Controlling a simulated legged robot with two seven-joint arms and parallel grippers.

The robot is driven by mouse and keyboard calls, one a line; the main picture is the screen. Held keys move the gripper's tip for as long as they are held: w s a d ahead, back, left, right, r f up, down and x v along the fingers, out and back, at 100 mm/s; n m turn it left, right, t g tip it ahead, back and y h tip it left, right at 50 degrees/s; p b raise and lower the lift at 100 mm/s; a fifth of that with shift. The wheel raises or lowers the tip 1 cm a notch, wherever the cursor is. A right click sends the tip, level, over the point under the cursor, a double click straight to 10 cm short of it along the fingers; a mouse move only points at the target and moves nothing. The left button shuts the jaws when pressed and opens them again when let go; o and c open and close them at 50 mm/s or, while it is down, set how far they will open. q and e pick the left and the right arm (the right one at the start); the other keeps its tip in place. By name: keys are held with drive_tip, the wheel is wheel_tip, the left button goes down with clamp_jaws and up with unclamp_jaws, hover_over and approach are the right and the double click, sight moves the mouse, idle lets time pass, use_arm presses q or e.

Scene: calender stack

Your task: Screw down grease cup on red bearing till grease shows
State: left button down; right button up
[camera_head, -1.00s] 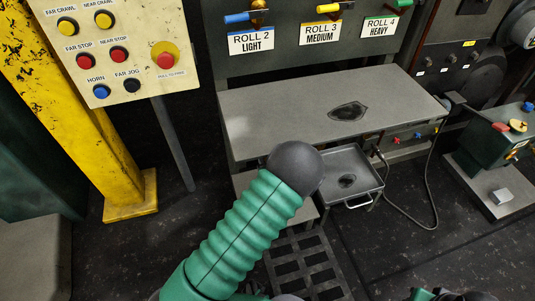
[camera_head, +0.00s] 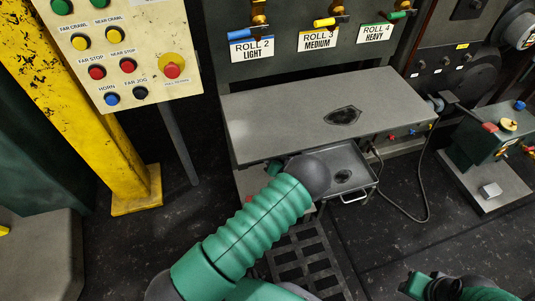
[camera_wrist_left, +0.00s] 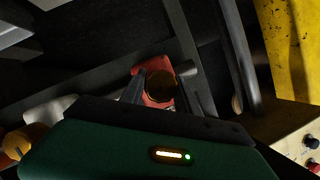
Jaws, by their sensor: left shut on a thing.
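In the left wrist view, a round brass-brown grease cup (camera_wrist_left: 161,86) sits against the red bearing (camera_wrist_left: 146,73). The two dark fingers of my left gripper (camera_wrist_left: 163,97) lie on either side of the cup and are shut on it. I cannot make out any grease in the dim light. In the head view my green left arm covers that spot, so the cup and left gripper are hidden there. My right gripper (camera_head: 420,286) shows only in part at the bottom edge, and its fingers cannot be made out.
A grey table (camera_head: 290,110) with a dark patch stands ahead, with a metal tray (camera_head: 361,165) below it. A button panel (camera_head: 125,50) and a yellow post (camera_head: 130,160) are at left. A floor grate (camera_head: 310,262) lies below. A green box (camera_head: 480,140) stands at right.

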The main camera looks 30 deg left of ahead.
use_arm(q)
drive_tip(key=shift+w+d, duration=0.1)
idle(0.3)
drive_tip(key=c, duration=0.9)
unclamp_jaws()
drive_tip(key=shift+d+r, duration=0.15)
drive_tip(key=shift+d, duration=0.05)
drive_tip(key=p+v, duration=0.6)
drive_tip(key=v, duration=1)
drive_tip(key=shift+s+d, duration=0.15)
drive_tip(key=shift+s, duration=0.1)
